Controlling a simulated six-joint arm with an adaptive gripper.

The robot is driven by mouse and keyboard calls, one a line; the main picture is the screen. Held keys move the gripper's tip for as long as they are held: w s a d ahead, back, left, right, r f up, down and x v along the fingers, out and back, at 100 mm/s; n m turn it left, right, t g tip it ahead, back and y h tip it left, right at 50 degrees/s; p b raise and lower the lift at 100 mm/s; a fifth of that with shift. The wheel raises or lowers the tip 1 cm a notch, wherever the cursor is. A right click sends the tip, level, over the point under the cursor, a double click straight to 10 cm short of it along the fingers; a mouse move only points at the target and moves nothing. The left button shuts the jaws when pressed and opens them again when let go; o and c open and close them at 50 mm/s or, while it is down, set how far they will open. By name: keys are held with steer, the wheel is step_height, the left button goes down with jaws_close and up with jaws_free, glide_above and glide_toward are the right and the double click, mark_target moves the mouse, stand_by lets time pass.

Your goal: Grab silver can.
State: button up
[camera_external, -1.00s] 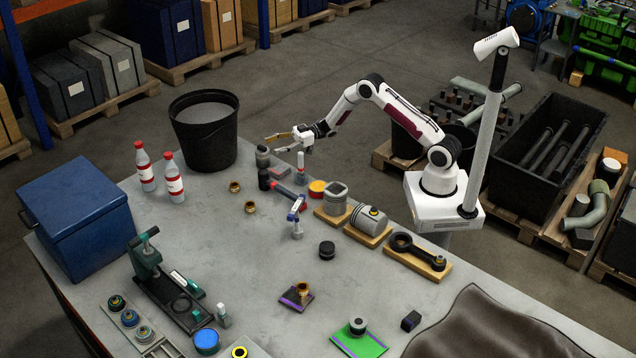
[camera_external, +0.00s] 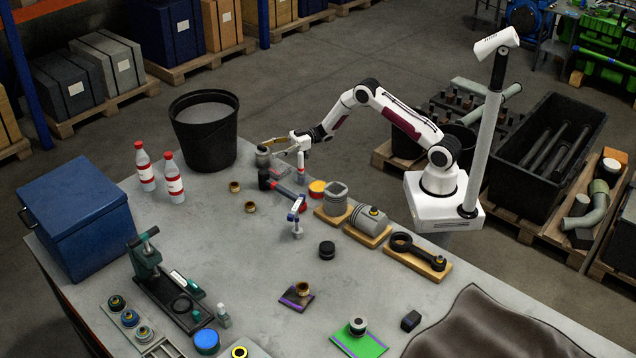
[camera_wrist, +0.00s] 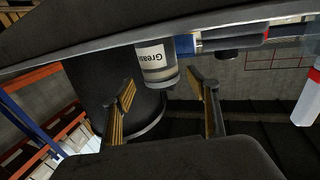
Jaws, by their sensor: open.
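The silver can (camera_external: 263,159) stands on the far part of the table, just right of the black bucket. In the wrist view the can (camera_wrist: 158,66) appears upside down, with a white label reading "Greas…". My gripper (camera_external: 270,149) is low at the can, with its fingers pointing left toward it in the external view. In the wrist view my gripper (camera_wrist: 163,84) is open, and the can shows between and beyond the two fingers. A gap shows on both sides of the can, and I cannot see any contact.
The black bucket (camera_external: 204,135) stands just left of the can. A hammer with a dark head (camera_external: 265,179) lies close in front, and a red-topped white piece (camera_external: 300,168) stands to the right. Two bottles (camera_external: 175,182) stand farther left. The table between bottles and brass rings is clear.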

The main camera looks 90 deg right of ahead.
mark_target(266, 155)
stand_by(0.3)
steer(key=shift+x, duration=2.7)
steer(key=shift+f, duration=0.1)
steer(key=shift+s, duration=0.1)
steer(key=shift+c, duration=0.3)
steer(key=c, duration=1.3)
steer(key=shift+r, duration=5.05)
